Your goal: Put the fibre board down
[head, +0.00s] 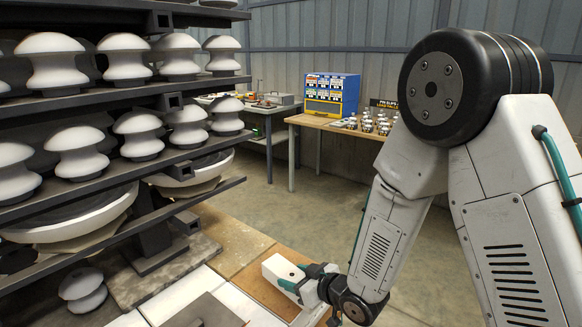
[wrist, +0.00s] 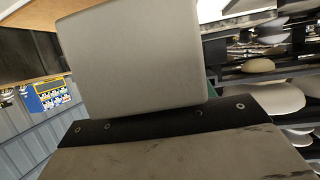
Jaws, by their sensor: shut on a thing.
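The fibre board (head: 265,293) shows as an orange-brown sheet at the lower middle of the head view, beside pale tiles. My gripper (head: 283,270) reaches in from the right, low over this sheet, and is shut on it. The place where the jaws meet the board is hidden from the head camera. In the wrist view a broad grey jaw of my gripper (wrist: 130,55) fills the middle and hides what it grips. A brown surface (wrist: 45,30) shows behind it at top left; I cannot tell whether it is the board.
A dark rack (head: 110,165) with white insulators stands at the left. Pale tiles (head: 245,304), a grey plate (head: 205,312) and a tan slab (head: 233,238) lie near the gripper. A wooden table (head: 310,122) with a blue cabinet (head: 331,95) stands behind, beyond open floor.

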